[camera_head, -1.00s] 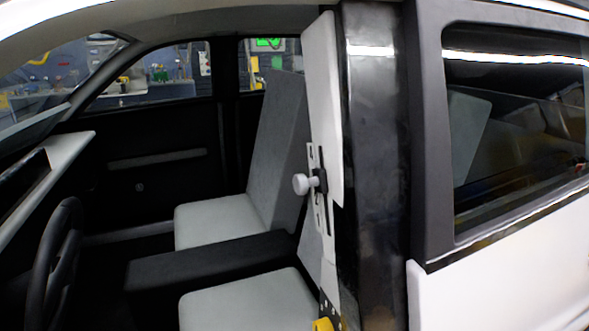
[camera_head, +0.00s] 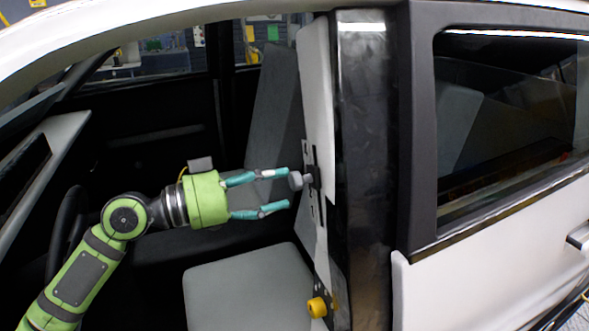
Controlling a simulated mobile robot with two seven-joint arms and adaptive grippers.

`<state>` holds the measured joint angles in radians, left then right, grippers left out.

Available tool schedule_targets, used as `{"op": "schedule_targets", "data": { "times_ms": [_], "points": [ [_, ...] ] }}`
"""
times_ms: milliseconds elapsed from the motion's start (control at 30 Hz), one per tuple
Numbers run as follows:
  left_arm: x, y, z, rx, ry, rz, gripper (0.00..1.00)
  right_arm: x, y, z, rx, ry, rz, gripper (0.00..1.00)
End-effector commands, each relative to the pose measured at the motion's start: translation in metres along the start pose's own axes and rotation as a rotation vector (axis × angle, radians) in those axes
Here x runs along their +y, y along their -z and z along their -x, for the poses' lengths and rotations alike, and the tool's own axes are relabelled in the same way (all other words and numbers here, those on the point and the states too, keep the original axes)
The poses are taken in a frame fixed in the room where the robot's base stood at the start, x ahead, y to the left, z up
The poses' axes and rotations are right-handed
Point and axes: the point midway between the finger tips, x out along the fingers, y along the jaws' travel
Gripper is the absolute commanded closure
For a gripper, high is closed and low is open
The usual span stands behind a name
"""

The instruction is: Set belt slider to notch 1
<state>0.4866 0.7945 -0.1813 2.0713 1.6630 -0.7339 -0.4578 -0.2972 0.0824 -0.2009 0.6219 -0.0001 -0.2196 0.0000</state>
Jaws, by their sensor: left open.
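The belt slider's grey round knob (camera_head: 296,180) sticks out to the left from the slotted rail plate (camera_head: 318,205) on the inner side of the door pillar. The dark slider body (camera_head: 314,176) sits in the slot, with slot cut-outs above and below it. My left gripper (camera_head: 283,189) comes in from the left. Its two teal fingers are spread, with the upper fingertip close to the knob and the lower one below it. Whether a finger touches the knob, I cannot tell. The notch markings are too small to read. My right gripper is not in view.
The dark pillar (camera_head: 362,150) stands right of the rail, with the rear door (camera_head: 480,270) beyond it. A yellow knob (camera_head: 317,307) sits low on the pillar. A grey seat cushion (camera_head: 240,290) lies below my gripper. The steering wheel (camera_head: 68,225) is at the left.

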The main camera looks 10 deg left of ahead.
Motion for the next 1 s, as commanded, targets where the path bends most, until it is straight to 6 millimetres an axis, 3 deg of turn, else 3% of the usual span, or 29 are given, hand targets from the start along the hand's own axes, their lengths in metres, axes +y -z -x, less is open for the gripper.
{"op": "schedule_targets", "data": {
  "times_ms": [33,300,633,767,800,1000],
  "points": [
    [0.0,0.007,-0.009,0.003,-0.002,0.004,0.44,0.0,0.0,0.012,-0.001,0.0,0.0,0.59],
    [-0.001,0.003,-0.041,0.001,0.001,0.002,0.44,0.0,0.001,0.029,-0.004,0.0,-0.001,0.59],
    [-0.001,0.0,-0.045,0.0,0.003,0.001,0.44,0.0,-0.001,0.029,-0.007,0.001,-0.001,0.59],
    [-0.001,0.0,-0.045,0.0,0.003,0.001,0.96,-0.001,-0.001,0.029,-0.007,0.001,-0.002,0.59],
    [-0.001,0.0,-0.045,0.0,0.003,0.001,1.0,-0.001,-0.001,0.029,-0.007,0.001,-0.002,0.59],
    [-0.001,0.0,-0.045,0.002,0.003,0.002,1.0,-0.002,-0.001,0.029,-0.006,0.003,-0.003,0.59]
  ]
}}
